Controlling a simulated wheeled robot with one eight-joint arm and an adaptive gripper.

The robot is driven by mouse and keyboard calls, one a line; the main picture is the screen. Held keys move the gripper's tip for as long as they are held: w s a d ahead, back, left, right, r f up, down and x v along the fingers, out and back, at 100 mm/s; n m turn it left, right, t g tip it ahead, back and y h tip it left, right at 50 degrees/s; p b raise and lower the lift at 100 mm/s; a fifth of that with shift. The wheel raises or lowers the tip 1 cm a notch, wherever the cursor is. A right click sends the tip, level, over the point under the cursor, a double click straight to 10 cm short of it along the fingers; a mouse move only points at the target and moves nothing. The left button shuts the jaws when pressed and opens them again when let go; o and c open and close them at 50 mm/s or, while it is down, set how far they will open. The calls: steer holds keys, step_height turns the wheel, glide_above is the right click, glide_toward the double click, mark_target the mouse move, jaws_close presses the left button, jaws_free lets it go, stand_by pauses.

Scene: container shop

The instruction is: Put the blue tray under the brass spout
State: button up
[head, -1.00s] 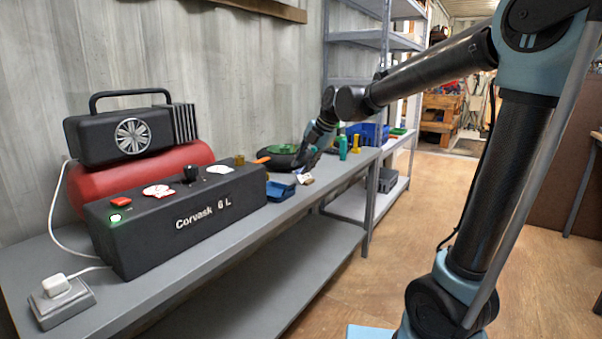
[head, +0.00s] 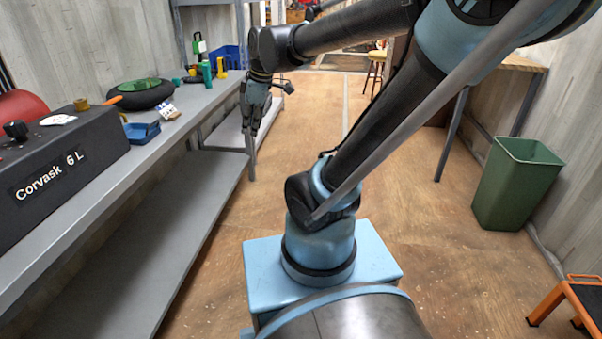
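The small blue tray (head: 142,132) sits on the grey bench, just past the far end of the black "Corvask 6 L" box (head: 60,165). A short brass-coloured piece (head: 81,104) stands on top of that box near its far end; I cannot tell whether it is the spout. No other brass spout is clearly visible. My gripper (head: 251,148) points down beyond the bench's right edge, over the aisle side, apart from the tray and to its right. Its fingers are small and dark, and I cannot tell whether they are open.
A black round thing with a green top (head: 140,92), a small card (head: 168,111) and an orange-handled tool (head: 113,99) lie near the tray. Green and yellow items and a blue bin (head: 228,58) stand farther back. A green waste bin (head: 515,182) and orange step stool (head: 570,298) stand right.

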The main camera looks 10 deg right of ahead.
steer(key=s+d+f+m+h, duration=0.2)
steer(key=s+d+f+m, duration=0.9)
steer(key=s+d+m, duration=0.1)
steer(key=shift+s+f+m+g, duration=0.25)
steer(key=shift+s+m+g, duration=0.25)
steer(key=shift+m, duration=0.5)
steer(key=shift+w+a+f, duration=0.1)
steer(key=shift+w+f, duration=0.1)
steer(key=shift+w, duration=0.2)
